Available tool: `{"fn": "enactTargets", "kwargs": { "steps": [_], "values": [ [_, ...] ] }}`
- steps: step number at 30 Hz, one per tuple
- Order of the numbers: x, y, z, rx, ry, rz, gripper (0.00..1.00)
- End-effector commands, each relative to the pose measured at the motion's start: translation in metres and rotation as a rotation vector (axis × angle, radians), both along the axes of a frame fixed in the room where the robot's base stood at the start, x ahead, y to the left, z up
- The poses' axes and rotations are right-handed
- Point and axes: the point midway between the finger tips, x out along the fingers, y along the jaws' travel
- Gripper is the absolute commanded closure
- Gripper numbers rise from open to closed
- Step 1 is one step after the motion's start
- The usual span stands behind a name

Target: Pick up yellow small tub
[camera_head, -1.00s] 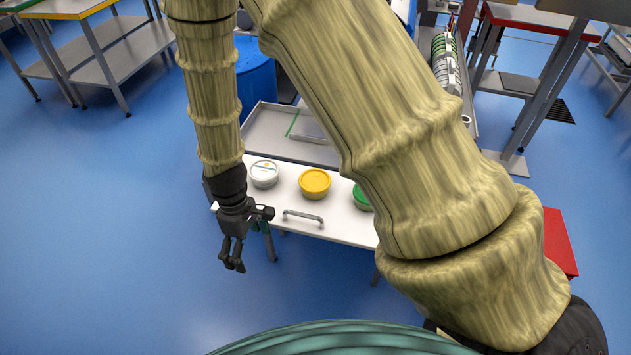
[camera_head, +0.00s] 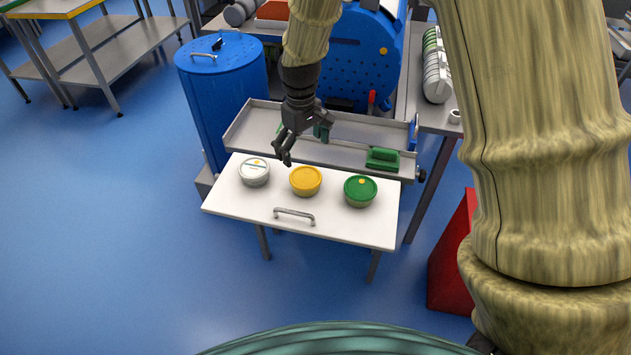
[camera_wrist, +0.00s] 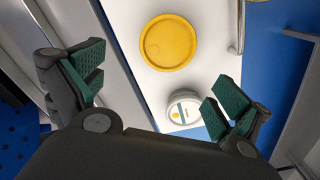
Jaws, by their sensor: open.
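The yellow small tub (camera_head: 306,181) stands upright on the white table (camera_head: 340,226), between a white tub (camera_head: 254,172) and a green-lidded tub (camera_head: 360,191). My gripper (camera_head: 284,158) is open and empty, above the back part of the table near the yellow and white tubs. In the wrist view the yellow lid (camera_wrist: 169,42) shows whole, ahead of and between the open fingers (camera_wrist: 158,92), apart from them. The white tub (camera_wrist: 183,108) shows below it, closer to the right finger.
A blue barrel (camera_head: 220,95) stands at the back left. A metal handle (camera_head: 294,215) is at the table's front. Floor at left is clear.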

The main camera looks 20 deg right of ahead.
Motion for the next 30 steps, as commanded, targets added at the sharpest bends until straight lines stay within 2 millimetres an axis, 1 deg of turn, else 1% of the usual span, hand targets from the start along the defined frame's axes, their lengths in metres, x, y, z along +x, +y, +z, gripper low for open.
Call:
{"fn": "enactTargets", "kwargs": {
  "steps": [1,6,10,17,24,27,30],
  "values": [
    [-0.001,0.000,-0.007,0.000,0.003,0.000,0.00],
    [-0.001,0.000,-0.028,0.000,0.002,-0.001,0.00],
    [-0.002,0.000,-0.039,0.000,0.002,-0.001,0.00],
    [-0.003,0.000,-0.047,0.000,0.002,-0.001,0.00],
    [-0.012,0.003,-0.073,0.000,0.003,0.000,0.00],
    [-0.011,0.003,-0.084,0.000,0.002,0.000,0.00],
    [-0.011,0.003,-0.090,0.001,0.001,0.000,0.00]
  ]
}}
